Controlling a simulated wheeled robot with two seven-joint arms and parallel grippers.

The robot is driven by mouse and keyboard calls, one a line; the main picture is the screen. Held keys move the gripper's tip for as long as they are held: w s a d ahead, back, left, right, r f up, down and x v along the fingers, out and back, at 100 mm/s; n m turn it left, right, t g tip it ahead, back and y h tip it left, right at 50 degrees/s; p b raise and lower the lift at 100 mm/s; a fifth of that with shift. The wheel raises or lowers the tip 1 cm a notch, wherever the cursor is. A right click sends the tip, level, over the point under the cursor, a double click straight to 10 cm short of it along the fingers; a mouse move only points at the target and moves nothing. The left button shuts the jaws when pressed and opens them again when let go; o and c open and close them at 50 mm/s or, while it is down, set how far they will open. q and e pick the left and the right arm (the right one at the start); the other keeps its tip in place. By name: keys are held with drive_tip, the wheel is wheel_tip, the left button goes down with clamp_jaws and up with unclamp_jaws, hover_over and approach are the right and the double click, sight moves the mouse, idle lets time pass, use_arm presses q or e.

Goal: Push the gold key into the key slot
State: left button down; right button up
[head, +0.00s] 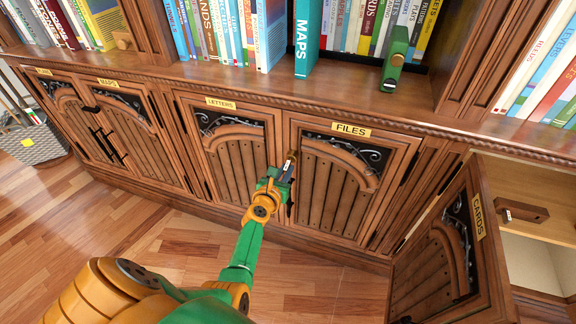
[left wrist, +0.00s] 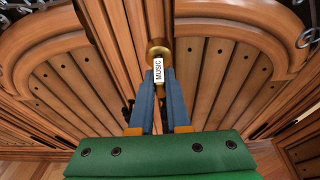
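My left gripper (head: 286,170) is at the seam between the LETTERS and FILES cupboard doors. In the left wrist view its two blue fingers (left wrist: 160,85) are closed about a small piece with a white tag (left wrist: 158,70) reading what looks like MUSIC; I take this as the key. A round gold fitting (left wrist: 158,51) lies just beyond the tag, against the wooden door edge. I cannot tell whether it is the key slot's plate or part of the key. The key's shaft is hidden. My right gripper is out of view.

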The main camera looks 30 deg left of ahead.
use_arm(q)
drive_tip(key=shift+s+d+f+p, duration=0.1)
drive_tip(key=shift+s+d, duration=0.1)
drive_tip(key=shift+s, duration=0.7)
drive_tip(key=shift+s+d+f+p, duration=0.1)
drive_tip(key=shift+s+d, duration=0.15)
drive_tip(key=shift+s, duration=0.65)
drive_tip(key=shift+s+d+f+p, duration=0.1)
drive_tip(key=shift+s+d, duration=0.1)
drive_tip(key=shift+s, duration=0.7)
drive_tip(key=s+d+f+b, duration=0.1)
drive_tip(key=s+d+b, duration=0.1)
drive_tip(key=s, duration=0.7)
drive_tip(key=shift+s+d+f, duration=0.15)
drive_tip(key=shift+s, duration=0.2)
